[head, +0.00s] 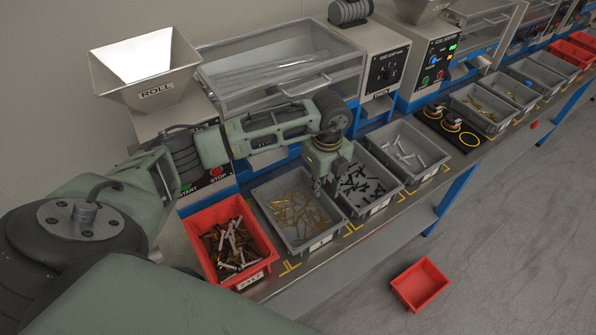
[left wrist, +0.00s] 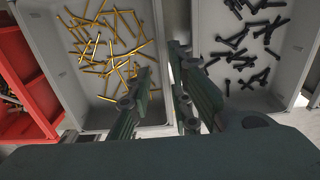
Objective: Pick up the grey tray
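Several grey trays stand in a row on the bench. The nearest grey tray (head: 262,197) holds gold screws, and it also shows in the left wrist view (left wrist: 72,95). Beside it, a grey tray (head: 398,190) holds black screws and also shows in the left wrist view (left wrist: 262,98). A third grey tray (head: 432,148) holds silver pieces. My left gripper (head: 326,190) points down over the neighbouring walls of the gold-screw and black-screw trays. In the left wrist view its fingers (left wrist: 163,72) are apart, with tray wall showing between them. Contact cannot be told. My right gripper is not in view.
A red bin (head: 200,271) with mixed screws stands left of the gold-screw tray. An empty red bin (head: 420,283) lies on the floor. Machines with a steel hopper (head: 145,65) and a clear-covered box (head: 280,65) stand behind the trays. The floor at right is mostly clear.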

